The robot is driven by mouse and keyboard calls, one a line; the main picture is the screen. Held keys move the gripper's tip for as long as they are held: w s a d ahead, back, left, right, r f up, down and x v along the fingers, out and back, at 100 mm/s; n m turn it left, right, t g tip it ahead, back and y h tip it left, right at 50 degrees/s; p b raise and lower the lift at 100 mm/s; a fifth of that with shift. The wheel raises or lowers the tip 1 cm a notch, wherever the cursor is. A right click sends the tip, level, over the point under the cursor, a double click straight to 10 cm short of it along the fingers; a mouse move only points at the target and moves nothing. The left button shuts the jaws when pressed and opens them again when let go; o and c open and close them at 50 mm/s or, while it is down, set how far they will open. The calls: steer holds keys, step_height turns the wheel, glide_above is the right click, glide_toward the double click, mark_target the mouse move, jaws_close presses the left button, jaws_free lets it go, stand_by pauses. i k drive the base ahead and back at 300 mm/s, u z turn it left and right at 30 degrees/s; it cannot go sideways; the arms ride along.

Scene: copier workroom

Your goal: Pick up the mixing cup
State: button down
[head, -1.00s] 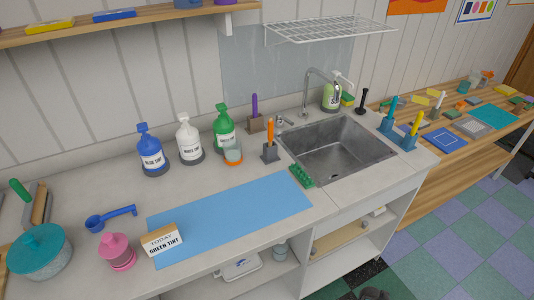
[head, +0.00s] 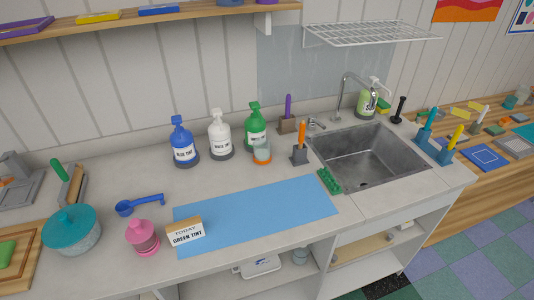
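A small clear cup with an orange base (head: 262,153), which looks like the mixing cup, stands upright on the counter in the head view. It is just in front of the green-labelled pump bottle (head: 255,127) and behind the blue mat (head: 260,212). A sign (head: 186,232) reading "TODAY GREEN TINT" stands at the mat's left end. My gripper is not in view.
A white bottle (head: 219,136) and a blue bottle (head: 184,144) stand left of the cup. An orange-handled tool in a holder (head: 300,148) and the sink (head: 368,158) are to its right. A blue scoop (head: 139,205), pink jar (head: 142,238) and teal-lidded pot (head: 72,232) stand left. The mat is mostly clear.

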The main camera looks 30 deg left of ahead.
mark_target(262, 147)
steer(key=z, duration=0.5)
steer(key=k, duration=1.05)
steer(key=u, duration=1.45)
steer(key=i, duration=0.95)
